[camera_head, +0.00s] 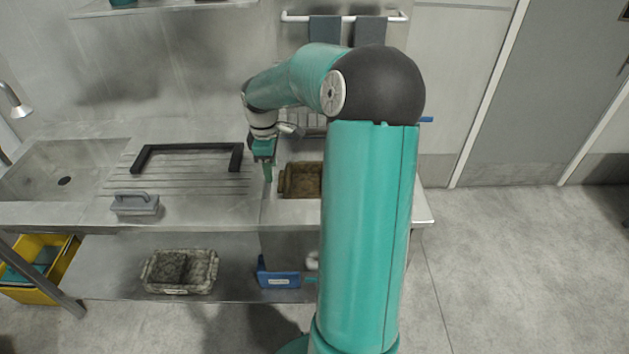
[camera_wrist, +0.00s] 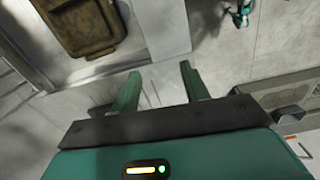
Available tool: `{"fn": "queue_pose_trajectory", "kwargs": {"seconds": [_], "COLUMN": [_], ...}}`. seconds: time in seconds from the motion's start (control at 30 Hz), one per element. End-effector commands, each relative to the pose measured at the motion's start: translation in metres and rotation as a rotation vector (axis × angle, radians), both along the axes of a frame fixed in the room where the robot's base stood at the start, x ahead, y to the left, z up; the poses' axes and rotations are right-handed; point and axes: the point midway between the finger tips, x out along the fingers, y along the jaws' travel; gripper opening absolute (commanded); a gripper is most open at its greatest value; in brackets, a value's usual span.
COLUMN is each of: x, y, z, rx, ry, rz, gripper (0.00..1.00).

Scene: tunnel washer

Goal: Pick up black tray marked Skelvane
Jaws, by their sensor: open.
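I cannot make out a black tray or the Skelvane name in either view. A dirty brown tray (camera_head: 302,180) sits on the right part of the steel counter, partly hidden by my arm. It also shows at the upper left of the wrist view (camera_wrist: 88,30). A mottled grey-brown tray (camera_head: 180,271) lies on the lower shelf. My gripper (camera_head: 266,172) points down over the counter, just left of the brown tray. In the wrist view its fingers (camera_wrist: 158,78) are apart with nothing between them.
A black U-shaped bar (camera_head: 188,147) and a grey handled block (camera_head: 135,204) are on the ribbed counter (camera_head: 195,184). A sink (camera_head: 62,172) is at left. A blue bin (camera_head: 278,279) and a yellow crate (camera_head: 30,292) sit low. Floor at right is clear.

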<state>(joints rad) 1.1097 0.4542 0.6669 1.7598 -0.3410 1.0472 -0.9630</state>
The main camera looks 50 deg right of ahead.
Motion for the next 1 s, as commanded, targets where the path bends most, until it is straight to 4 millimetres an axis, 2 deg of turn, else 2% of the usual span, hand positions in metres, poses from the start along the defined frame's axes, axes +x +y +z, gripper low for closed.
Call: {"fn": "queue_pose_trajectory", "kwargs": {"seconds": [0.03,0.17,0.3,0.4,0.5,0.6,0.7,0.87,1.0], "x": [-0.003,-0.012,-0.035,-0.056,-0.075,-0.088,-0.092,-0.084,-0.076], "y": [-0.025,-0.081,-0.143,-0.182,-0.211,-0.228,-0.233,-0.225,-0.218], "z": [-0.014,-0.041,-0.069,-0.085,-0.097,-0.103,-0.110,-0.133,-0.159], "rx": [0.041,0.123,0.199,0.235,0.254,0.261,0.264,0.267,0.267], "ry": [-0.009,-0.056,-0.142,-0.212,-0.270,-0.306,-0.320,-0.320,-0.318], "rz": [0.007,0.044,0.067,0.072,0.072,0.072,0.073,0.077,0.076], "gripper": [0.45,0.45,0.45,0.45,0.45,0.45,0.45,0.45,0.45]}}
